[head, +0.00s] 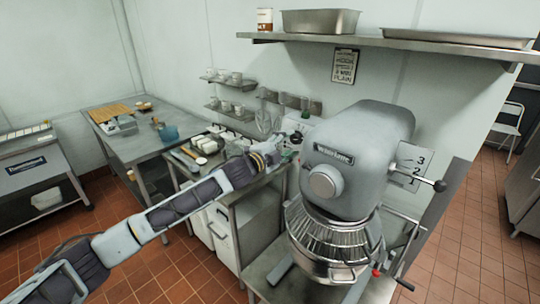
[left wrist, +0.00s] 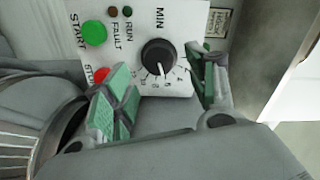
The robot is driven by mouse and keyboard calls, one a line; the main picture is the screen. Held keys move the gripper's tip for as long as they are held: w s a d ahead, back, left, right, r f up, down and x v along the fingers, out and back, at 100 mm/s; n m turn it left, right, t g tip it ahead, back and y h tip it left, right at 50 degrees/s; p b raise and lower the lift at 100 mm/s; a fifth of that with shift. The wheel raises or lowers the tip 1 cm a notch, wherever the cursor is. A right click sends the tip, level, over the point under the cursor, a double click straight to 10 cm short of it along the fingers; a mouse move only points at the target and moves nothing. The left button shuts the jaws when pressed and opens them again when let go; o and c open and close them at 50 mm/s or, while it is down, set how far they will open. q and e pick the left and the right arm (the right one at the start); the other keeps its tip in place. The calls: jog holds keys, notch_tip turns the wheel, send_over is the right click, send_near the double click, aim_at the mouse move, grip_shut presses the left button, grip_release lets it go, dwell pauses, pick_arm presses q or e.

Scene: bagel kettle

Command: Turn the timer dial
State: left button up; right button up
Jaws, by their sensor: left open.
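The timer dial (left wrist: 159,57) is a round black knob on a white control panel (left wrist: 185,20), below the letters MIN. Its white pointer line faces roughly downward in the left wrist view, toward the numbers at the panel's lower edge. My left gripper (left wrist: 162,92) is open, with one green-padded finger to the lower left of the dial and the other to its right. No contact with the knob shows. In the head view, my left gripper (head: 286,155) is beside the big grey mixer (head: 365,140), small and partly hidden. My right gripper is in neither view.
The panel has a green START button (left wrist: 94,33) and a red stop button (left wrist: 101,75), partly covered by the left finger. The mixer's metal bowl (head: 325,240) stands in front. A steel table (head: 170,140) is at left; shelves (head: 400,42) hang above.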

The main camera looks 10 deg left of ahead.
pick_arm(q)
jog(key=v, duration=0.8)
jog(key=shift+s+a, duration=0.2)
jog(key=shift+s, duration=0.1)
jog(key=shift+n, duration=0.3)
